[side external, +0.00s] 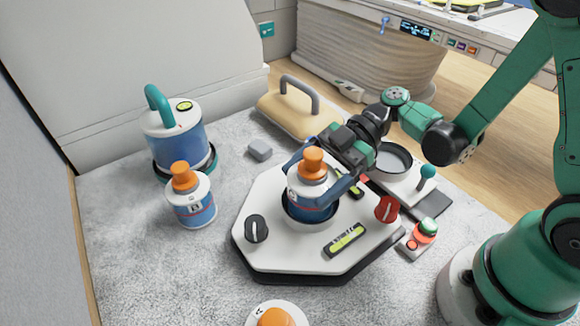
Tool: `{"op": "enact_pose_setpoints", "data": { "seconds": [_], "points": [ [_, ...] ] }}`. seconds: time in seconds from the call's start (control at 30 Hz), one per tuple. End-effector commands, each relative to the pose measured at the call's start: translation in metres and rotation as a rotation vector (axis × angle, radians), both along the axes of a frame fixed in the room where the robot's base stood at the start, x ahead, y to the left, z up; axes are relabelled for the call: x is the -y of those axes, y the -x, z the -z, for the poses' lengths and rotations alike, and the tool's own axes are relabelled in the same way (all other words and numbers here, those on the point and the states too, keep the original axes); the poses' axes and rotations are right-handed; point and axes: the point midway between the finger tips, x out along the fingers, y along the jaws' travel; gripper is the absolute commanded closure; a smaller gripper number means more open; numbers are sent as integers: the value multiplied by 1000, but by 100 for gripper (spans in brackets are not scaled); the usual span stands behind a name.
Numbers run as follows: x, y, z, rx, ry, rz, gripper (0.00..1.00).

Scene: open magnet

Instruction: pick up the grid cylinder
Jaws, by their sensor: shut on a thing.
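A blue and white cylinder with an orange knob (311,183) stands upright in the round socket of a white octagonal base. My gripper (309,186) reaches in from the upper right, with its two dark blue fingers on either side of this cylinder, shut on it. The lower end of the cylinder is hidden in the socket. A similar cylinder with an orange cap (192,198) and a dark mark on its label stands on the grey surface to the left. No grid pattern can be made out on either, so I cannot tell by looks which is the grid cylinder.
The octagonal base (285,256) carries a black knob (256,229), a red knob (387,209) and level-like strips. A large teal-handled canister (178,138) stands at the back left. Another orange-topped piece (276,316) is cut off at the bottom edge. The front left surface is clear.

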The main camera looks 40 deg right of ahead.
Motion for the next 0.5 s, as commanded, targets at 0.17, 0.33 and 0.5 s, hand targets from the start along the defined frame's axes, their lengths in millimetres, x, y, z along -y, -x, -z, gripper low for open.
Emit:
{"op": "enact_pose_setpoints", "data": {
  "seconds": [0.17, 0.33, 0.5],
  "points": [
    [0, 0, -4, 0, -1, 0, 89],
    [0, 0, -16, 0, -1, 0, 89],
    [0, 0, -37, 0, -1, 0, 89]
  ]
}}
